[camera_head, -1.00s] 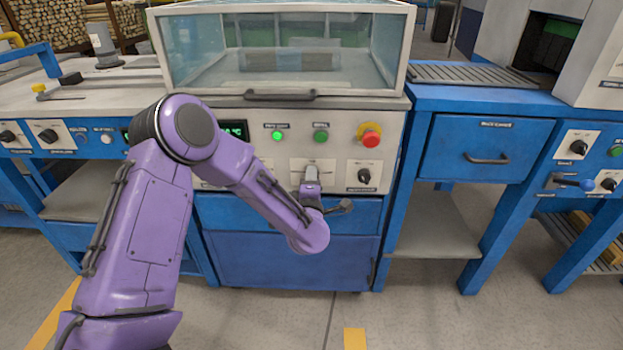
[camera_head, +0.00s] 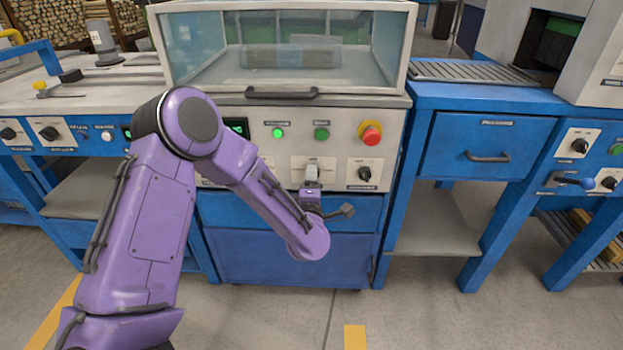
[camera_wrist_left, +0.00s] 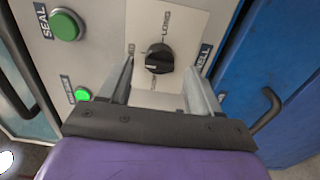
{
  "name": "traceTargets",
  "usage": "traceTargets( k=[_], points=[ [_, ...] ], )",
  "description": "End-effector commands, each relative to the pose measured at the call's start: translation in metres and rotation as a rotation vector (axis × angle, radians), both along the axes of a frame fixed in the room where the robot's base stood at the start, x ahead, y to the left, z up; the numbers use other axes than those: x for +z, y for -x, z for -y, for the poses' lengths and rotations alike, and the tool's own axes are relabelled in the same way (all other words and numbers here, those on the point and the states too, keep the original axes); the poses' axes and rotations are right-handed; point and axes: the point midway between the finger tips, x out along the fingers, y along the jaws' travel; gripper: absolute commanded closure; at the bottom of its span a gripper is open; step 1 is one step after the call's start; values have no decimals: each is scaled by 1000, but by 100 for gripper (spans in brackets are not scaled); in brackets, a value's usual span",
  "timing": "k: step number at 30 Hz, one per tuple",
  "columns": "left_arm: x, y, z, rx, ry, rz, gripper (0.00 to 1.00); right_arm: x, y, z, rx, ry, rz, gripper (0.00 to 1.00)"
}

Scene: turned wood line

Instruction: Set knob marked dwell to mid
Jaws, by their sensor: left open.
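The dwell knob (camera_wrist_left: 159,58) is a round black dial on a white plate in the left wrist view. Its label (camera_wrist_left: 204,57) is partly covered, with "ELL" readable. "LONG" is printed at the plate's upper end; the pointer's exact setting is hard to read. My left gripper (camera_wrist_left: 160,70) is open, with one finger on each side of the knob and gaps to it. In the head view my left gripper (camera_head: 312,178) is in front of the knob's white plate (camera_head: 326,162) and hides the knob. My right gripper is not in view.
A lit green button (camera_head: 277,133), an unlit green button (camera_head: 321,135) and a red emergency stop (camera_head: 371,134) sit above on the panel. Another knob (camera_head: 364,174) is just right. A drawer handle (camera_wrist_left: 268,108) juts out near the gripper in the wrist view.

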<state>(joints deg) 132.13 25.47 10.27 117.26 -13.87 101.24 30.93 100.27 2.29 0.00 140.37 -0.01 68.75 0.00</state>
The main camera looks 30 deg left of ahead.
Motion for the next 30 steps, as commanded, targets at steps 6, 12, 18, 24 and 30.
traceTargets(
  k=[6,12,18,24,30],
  points=[
    [0,46,28,-4,-2,-4,37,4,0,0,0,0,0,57],
    [0,69,42,0,0,-2,37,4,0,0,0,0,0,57],
    [0,72,43,2,0,-1,37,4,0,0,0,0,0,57],
    [0,72,43,1,0,-2,37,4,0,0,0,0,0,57],
    [-1,71,44,-6,-23,-21,37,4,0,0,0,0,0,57]
  ],
)
